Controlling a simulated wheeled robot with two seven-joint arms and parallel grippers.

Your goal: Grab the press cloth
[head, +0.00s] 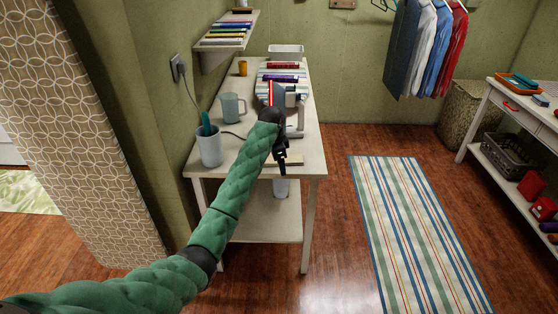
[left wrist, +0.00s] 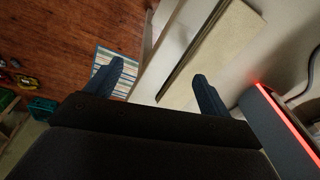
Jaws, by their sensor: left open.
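A flat beige piece (head: 292,160), which looks like the folded press cloth, lies near the front right edge of the white table (head: 240,163). My left gripper (head: 282,160) is over that edge, pointing down, and partly covers the piece. In the left wrist view the beige piece (left wrist: 212,52) is a long flat strip with a dark line along it. Its near end reaches between the two spread fingers of my left gripper (left wrist: 160,88). The gripper is open and holds nothing. My right gripper is not in view.
An iron (head: 297,118) stands behind my gripper, and a grey body with a glowing red strip (left wrist: 283,125) is close on the right in the wrist view. A cup with a green handle (head: 209,148) and a grey mug (head: 232,107) stand left. A striped rug (head: 415,225) lies right.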

